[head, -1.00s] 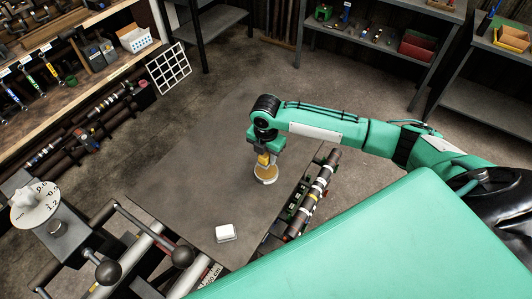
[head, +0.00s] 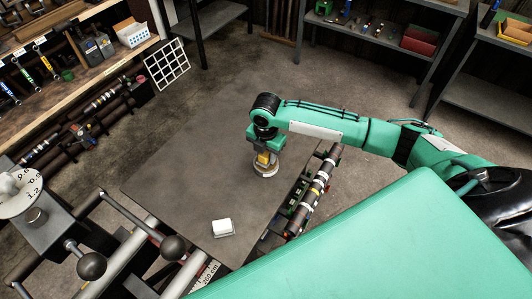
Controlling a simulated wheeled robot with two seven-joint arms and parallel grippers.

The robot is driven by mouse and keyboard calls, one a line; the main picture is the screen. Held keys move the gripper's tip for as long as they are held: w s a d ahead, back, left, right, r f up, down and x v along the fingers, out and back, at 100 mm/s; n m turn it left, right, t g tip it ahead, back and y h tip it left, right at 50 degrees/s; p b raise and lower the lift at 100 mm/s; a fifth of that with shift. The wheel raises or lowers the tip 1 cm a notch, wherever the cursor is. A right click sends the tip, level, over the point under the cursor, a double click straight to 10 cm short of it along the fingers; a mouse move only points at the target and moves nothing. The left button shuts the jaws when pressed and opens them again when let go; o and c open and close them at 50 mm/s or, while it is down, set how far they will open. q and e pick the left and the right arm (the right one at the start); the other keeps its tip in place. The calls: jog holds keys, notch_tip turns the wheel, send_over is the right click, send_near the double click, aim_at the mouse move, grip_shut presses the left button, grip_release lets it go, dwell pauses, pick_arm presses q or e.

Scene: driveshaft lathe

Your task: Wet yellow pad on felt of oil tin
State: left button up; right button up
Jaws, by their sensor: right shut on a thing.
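My right gripper (head: 263,152) points down over the dark grey table and is shut on the yellow pad (head: 263,158). The round oil tin (head: 265,172), with a pale rim, stands on the table directly below the pad. The pad's lower edge appears to be at the top of the tin, and pad and gripper hide most of the felt. I cannot tell for certain whether the pad touches the felt. My left gripper is not in view.
A white block (head: 223,228) lies near the table's (head: 190,170) front edge. Right of the tin is a rack with long dark cylinders (head: 316,190). Ball-ended lathe levers (head: 173,247) and a numbered dial (head: 22,190) are at lower left. The table's left part is clear.

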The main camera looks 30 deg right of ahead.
jog(key=shift+f, duration=0.55)
dwell(0.5)
jog(key=shift+s+f, duration=0.1)
dwell(2.0)
jog(key=shift+p, duration=0.35)
notch_tip(320, 180, up, 7)
jog(key=p, duration=0.7)
dwell(0.6)
